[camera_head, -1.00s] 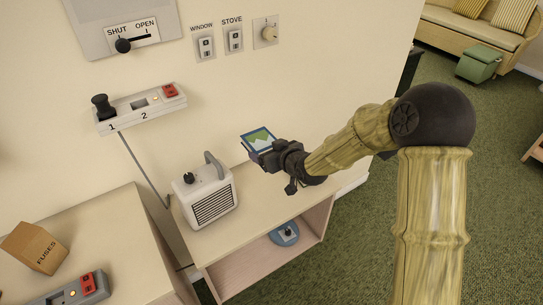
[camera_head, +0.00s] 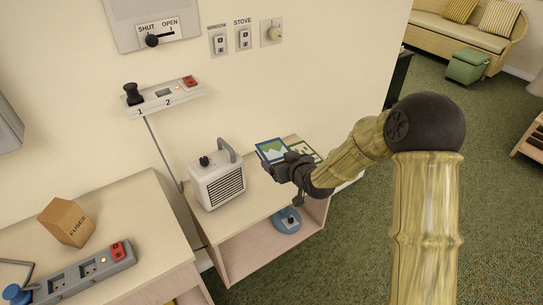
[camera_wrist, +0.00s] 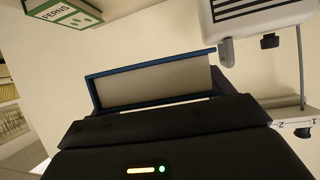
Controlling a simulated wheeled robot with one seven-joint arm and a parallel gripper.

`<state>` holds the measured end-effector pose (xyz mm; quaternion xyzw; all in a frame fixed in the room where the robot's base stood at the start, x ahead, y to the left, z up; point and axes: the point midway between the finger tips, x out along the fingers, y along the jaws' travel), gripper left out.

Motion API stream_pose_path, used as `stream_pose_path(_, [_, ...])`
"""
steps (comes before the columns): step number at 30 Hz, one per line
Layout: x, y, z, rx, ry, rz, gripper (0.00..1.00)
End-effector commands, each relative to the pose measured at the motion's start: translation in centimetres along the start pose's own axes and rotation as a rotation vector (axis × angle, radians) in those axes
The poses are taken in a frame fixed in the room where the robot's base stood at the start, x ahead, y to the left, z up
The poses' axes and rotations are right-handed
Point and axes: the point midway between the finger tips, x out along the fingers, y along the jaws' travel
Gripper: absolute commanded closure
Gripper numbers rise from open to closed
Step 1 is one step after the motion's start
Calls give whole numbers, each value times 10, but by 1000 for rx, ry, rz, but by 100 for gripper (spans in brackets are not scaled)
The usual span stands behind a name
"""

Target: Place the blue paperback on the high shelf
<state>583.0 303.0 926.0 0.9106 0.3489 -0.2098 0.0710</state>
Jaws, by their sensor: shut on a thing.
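The blue paperback (camera_head: 270,151), with a picture of green hills on its cover, is held at the tip of my gripper (camera_head: 284,163), above the wooden shelf unit (camera_head: 243,229). In the wrist view the gripper (camera_wrist: 165,112) is shut on the blue paperback (camera_wrist: 155,82), whose blue cover edges and pale pages show. A second, green-covered book (camera_head: 304,152) is just behind the gripper in the head view; in the wrist view it reads FERNS (camera_wrist: 68,13). I cannot tell which surface is the high shelf.
A white heater (camera_head: 217,182) stands on the unit, left of the paperback. A blue round device (camera_head: 286,220) sits in the unit's open lower compartment. A wooden counter (camera_head: 130,215) at left bears a FUSES box (camera_head: 66,222) and a switch strip (camera_head: 88,274). Wall switches are above.

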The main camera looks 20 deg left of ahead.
Motion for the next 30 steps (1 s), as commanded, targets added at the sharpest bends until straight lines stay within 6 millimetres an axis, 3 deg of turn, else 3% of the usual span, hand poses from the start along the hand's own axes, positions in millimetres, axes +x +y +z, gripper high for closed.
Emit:
stream_pose_path(15, [-1,91,95,110,0,213,47])
stream_pose_path(20, [-10,133,153,165,-4,332,47])
stream_pose_path(27, [-46,199,254,254,-4,540,47])
stream_pose_path(30, [-63,216,286,280,-2,607,47])
